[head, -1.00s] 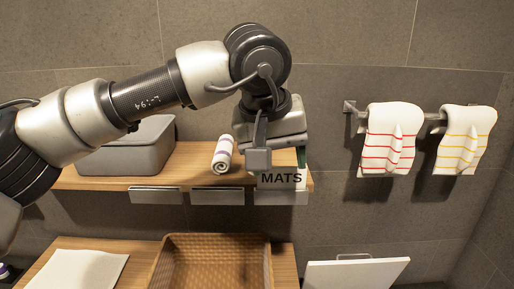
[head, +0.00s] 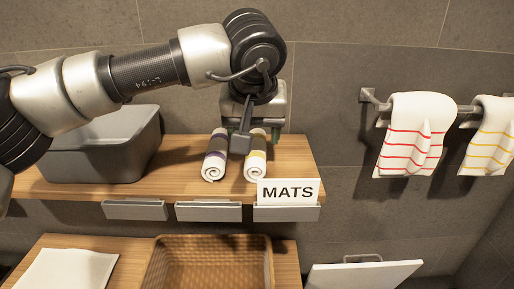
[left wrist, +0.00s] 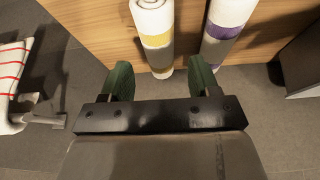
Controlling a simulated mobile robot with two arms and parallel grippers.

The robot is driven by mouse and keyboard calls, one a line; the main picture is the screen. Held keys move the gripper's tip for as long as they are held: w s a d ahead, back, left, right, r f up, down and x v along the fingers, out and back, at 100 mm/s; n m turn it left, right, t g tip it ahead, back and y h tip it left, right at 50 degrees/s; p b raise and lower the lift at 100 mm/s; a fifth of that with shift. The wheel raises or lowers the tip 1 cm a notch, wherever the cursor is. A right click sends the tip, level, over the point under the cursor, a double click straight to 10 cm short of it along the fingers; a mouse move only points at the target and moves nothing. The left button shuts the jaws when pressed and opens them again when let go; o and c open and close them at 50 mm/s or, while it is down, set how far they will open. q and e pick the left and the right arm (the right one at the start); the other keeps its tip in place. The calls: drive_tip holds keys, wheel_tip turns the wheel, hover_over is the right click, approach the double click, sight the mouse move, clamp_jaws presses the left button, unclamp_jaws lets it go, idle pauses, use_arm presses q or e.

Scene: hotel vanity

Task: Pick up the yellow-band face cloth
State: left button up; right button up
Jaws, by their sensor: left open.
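The yellow-band face cloth (head: 256,163) is a white roll lying on the wooden shelf, its coiled end facing front, behind the MATS sign. It also shows in the left wrist view (left wrist: 156,38). A similar roll with a purple band (head: 215,157) lies just left of it. My left gripper (head: 252,128) is open, over the rear part of the yellow-band roll. In the left wrist view its green fingertips (left wrist: 160,68) stand apart, one to each side of the roll's far end; I cannot tell whether they touch it. My right gripper is out of view.
A grey bin (head: 100,150) stands on the shelf's left. The MATS sign (head: 289,192) is at its front right. A wicker basket (head: 208,245) and a white cloth (head: 62,270) lie below. Striped towels (head: 414,135) hang from a rail at right.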

sight(257, 143)
use_arm(q)
drive_tip(key=p+x, duration=0.1)
drive_tip(key=x, duration=0.1)
drive_tip(key=p+x, duration=0.1)
drive_tip(key=x, duration=0.1)
drive_tip(key=shift+w+d+f, duration=0.1)
drive_tip(key=shift+w+d, duration=0.1)
drive_tip(key=shift+w, duration=0.15)
drive_tip(key=shift+w+f, duration=0.15)
drive_tip(key=shift+f, duration=0.3)
drive_tip(key=c, duration=0.7)
drive_tip(key=shift+o, duration=0.2)
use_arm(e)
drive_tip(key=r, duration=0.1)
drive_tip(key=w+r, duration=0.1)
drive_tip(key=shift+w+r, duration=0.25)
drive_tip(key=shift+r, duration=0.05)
